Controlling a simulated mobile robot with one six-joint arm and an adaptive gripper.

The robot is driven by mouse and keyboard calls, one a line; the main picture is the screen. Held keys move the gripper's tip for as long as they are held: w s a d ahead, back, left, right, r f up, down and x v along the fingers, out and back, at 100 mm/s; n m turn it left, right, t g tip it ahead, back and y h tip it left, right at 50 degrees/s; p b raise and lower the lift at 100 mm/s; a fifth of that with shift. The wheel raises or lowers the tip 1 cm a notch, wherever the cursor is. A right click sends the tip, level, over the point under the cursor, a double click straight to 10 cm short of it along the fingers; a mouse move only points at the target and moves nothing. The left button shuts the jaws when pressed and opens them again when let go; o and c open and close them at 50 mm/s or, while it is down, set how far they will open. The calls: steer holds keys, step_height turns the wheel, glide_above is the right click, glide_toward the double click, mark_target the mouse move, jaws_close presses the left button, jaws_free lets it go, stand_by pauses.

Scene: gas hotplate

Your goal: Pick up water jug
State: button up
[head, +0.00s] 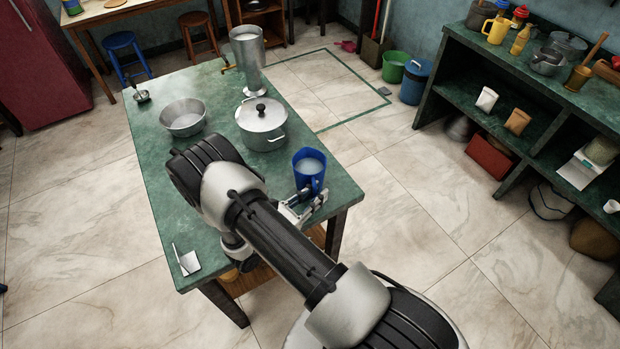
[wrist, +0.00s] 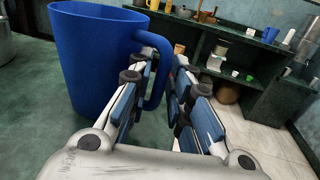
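The water jug (head: 308,172) is a blue, open-topped jug with pale contents, upright on the green table (head: 180,245) near its right front corner. In the wrist view the jug (wrist: 95,60) fills the upper left, with its handle toward the right. My gripper (head: 302,204) is low beside the jug, on its near side. In the wrist view my gripper (wrist: 160,82) is open, with one finger on each side of the handle. Gaps show between the fingers, and no firm grip is visible. The finger nearer the jug partly hides the handle.
A lidded pot (head: 262,128) stands just behind the jug. A metal bowl (head: 184,118), a tall metal container (head: 247,55) and a small white item (head: 187,260) are also on the table. Open floor lies to the right, before a green shelf (head: 480,95).

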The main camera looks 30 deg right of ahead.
steer(key=shift+c, duration=0.4)
jaws_close()
